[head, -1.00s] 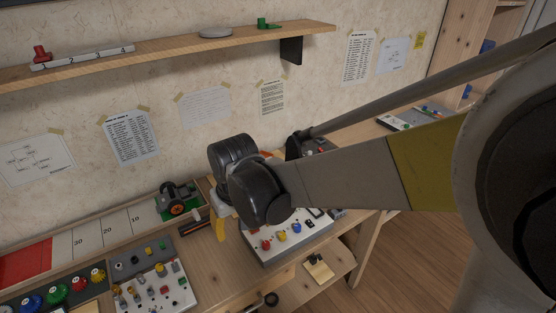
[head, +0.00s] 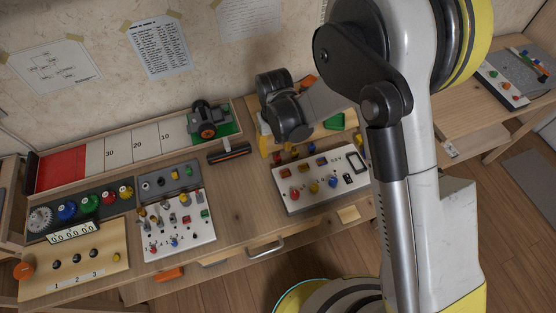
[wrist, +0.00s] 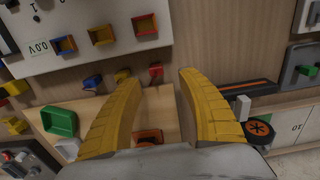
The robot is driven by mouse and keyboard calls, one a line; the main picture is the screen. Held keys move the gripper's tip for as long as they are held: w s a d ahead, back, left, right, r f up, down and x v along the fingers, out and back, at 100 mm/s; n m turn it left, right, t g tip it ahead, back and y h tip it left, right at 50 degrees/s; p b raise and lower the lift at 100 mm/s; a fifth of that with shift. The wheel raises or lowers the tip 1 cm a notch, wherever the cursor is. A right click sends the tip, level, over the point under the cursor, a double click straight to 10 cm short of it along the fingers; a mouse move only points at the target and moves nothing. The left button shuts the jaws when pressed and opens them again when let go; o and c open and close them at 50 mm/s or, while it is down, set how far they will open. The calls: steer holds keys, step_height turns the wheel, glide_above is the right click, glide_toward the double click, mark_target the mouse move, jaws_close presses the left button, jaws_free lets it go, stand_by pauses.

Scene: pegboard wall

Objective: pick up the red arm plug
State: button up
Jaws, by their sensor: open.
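A small red plug (wrist: 156,70) shows in the wrist view just beyond my fingertips, between them in the picture. It is beside a white panel, in a row with a yellow plug (wrist: 121,75) and a blue plug (wrist: 92,81). My gripper (wrist: 162,80) is open, its two yellow fingers apart and nothing held. In the head view the red plug (head: 277,157) shows small behind the panel, and my gripper (head: 263,137) is over the bench at the panel's back edge, its fingers partly hidden. I cannot tell the exact height gap.
The white panel (head: 305,207) carries sockets and red, yellow and blue knobs. A green tray (wrist: 60,122) lies left in the wrist view. A dark bar (head: 230,152) and wheeled toy (head: 209,120) stand near. Another knob panel (head: 180,240) is at left; bare wood lies between the panels.

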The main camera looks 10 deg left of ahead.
mark_target(277, 157)
steer(key=f, duration=0.1)
steer(key=f+b, duration=0.1)
steer(key=f, duration=0.1)
steer(key=f+b, duration=0.1)
steer(key=shift+d+f, duration=0.35)
steer(key=shift+f, duration=0.05)
steer(key=c, duration=0.9)
steer(key=shift+r, duration=0.1)
